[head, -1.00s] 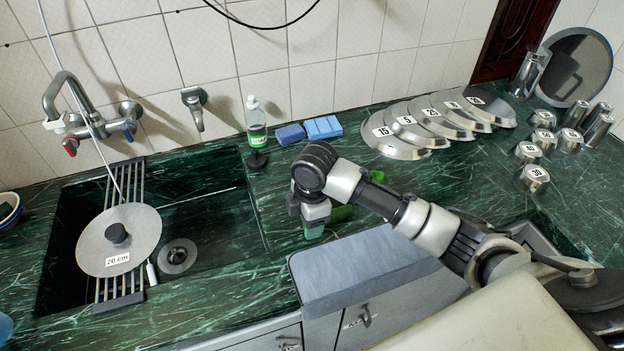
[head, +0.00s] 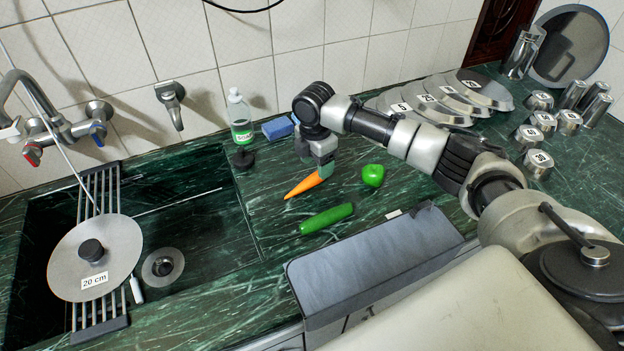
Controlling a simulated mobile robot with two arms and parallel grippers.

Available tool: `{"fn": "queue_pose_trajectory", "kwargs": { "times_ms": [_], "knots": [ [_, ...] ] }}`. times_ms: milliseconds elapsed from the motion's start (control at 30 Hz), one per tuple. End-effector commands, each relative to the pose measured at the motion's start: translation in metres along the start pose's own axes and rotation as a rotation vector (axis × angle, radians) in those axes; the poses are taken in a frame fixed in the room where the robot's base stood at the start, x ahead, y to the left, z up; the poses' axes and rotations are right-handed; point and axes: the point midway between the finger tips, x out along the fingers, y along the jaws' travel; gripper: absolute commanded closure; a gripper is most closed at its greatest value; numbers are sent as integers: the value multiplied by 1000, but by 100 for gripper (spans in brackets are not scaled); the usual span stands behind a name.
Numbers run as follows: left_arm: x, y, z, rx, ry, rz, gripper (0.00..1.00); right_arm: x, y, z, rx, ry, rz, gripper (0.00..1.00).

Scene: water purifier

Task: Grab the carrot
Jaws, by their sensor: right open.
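An orange carrot (head: 303,186) lies on the green marble counter, its thin tip pointing left and down in the picture. My right gripper (head: 325,171) points down at the carrot's thick end and covers that end. The gripper's jaws are open, and the fingers are partly hidden, so I cannot tell if they touch the carrot. My left gripper is not in view.
A green cucumber (head: 326,219) and a green pepper (head: 373,175) lie close by. A soap bottle (head: 241,121) and blue sponge (head: 277,128) stand behind. The sink is left, with a lid (head: 95,257). Several numbered lids (head: 440,107) are at the back right.

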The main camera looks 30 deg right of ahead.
Motion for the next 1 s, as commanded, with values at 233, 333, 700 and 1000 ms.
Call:
{"fn": "queue_pose_trajectory", "kwargs": {
  "times_ms": [233,333,700,1000],
  "knots": [
    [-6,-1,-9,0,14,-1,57,36,1,-2,1,0,-4,39],
    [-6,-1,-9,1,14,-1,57,42,1,-2,0,0,-1,39],
    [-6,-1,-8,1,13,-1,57,43,1,-2,0,0,-1,62],
    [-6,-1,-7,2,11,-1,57,42,1,-2,0,0,0,93]
  ]
}}
